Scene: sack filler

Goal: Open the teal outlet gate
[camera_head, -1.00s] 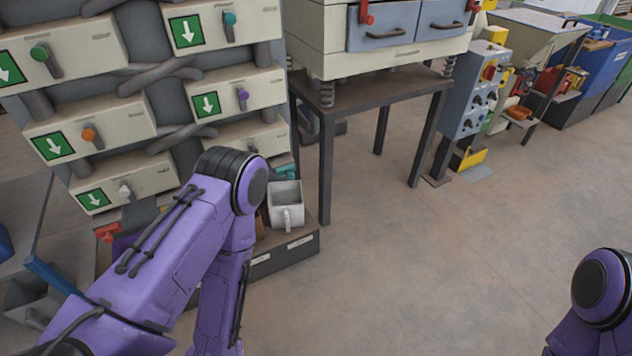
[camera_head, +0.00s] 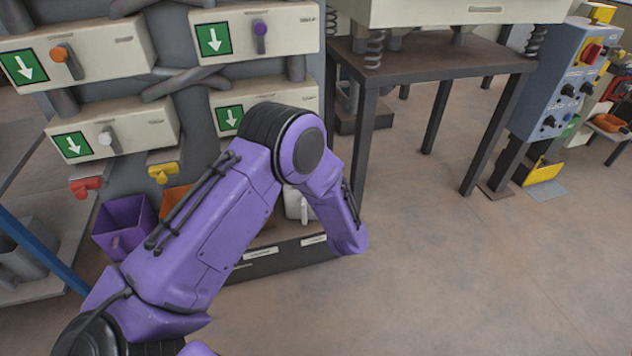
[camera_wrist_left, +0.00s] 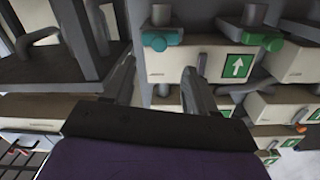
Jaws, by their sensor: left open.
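The teal outlet gate (camera_wrist_left: 160,40) shows at the top middle of the left wrist view, which looks upside down. It has a short teal crossbar on a grey outlet below a cream panel. My left gripper (camera_wrist_left: 157,92) is open, its two dark fingers apart and pointing toward the panel. The teal gate appears beyond the fingertips, between their directions, and nothing is between the fingers. In the head view my left arm hides the teal gate and my left gripper. My right gripper is out of view.
A green gate (camera_wrist_left: 265,42) sits beside the teal one. Red (camera_head: 86,186) and yellow (camera_head: 163,172) gates stand farther left in the head view, above a purple bin (camera_head: 122,226) and an orange bin (camera_head: 174,197). A steel-legged table (camera_head: 440,62) stands right; the floor (camera_head: 480,270) is clear.

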